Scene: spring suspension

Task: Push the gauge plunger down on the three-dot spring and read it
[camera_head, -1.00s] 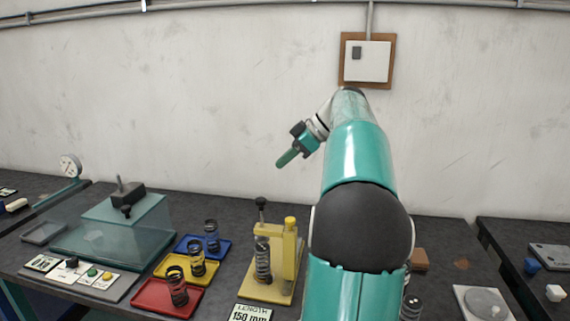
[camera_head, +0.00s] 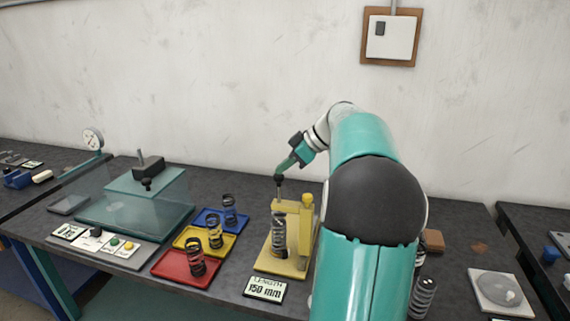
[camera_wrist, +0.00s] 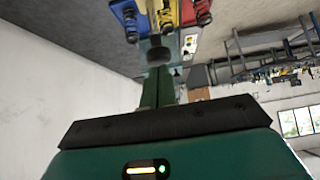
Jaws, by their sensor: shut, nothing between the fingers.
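The yellow gauge (camera_head: 302,222) stands on the bench with a dark coil spring (camera_head: 279,236) upright in it. Its plunger (camera_head: 279,180) has a black knob on a thin rod, standing up above the spring. My gripper (camera_head: 283,169) is shut and empty, its fingertips pointing down just above the knob; I cannot tell whether they touch. In the wrist view a dark round knob (camera_wrist: 158,56) shows beyond the shut fingertips. The length display (camera_head: 266,289) in front of the gauge reads 150 mm. Dots on the spring are too small to make out.
Red (camera_head: 183,267), yellow (camera_head: 222,243) and blue (camera_head: 236,220) trays left of the gauge each hold a spring. A glass box (camera_head: 130,204) and a button panel (camera_head: 107,246) stand further left. A loose spring (camera_head: 423,297) and a round plate (camera_head: 497,288) are at right.

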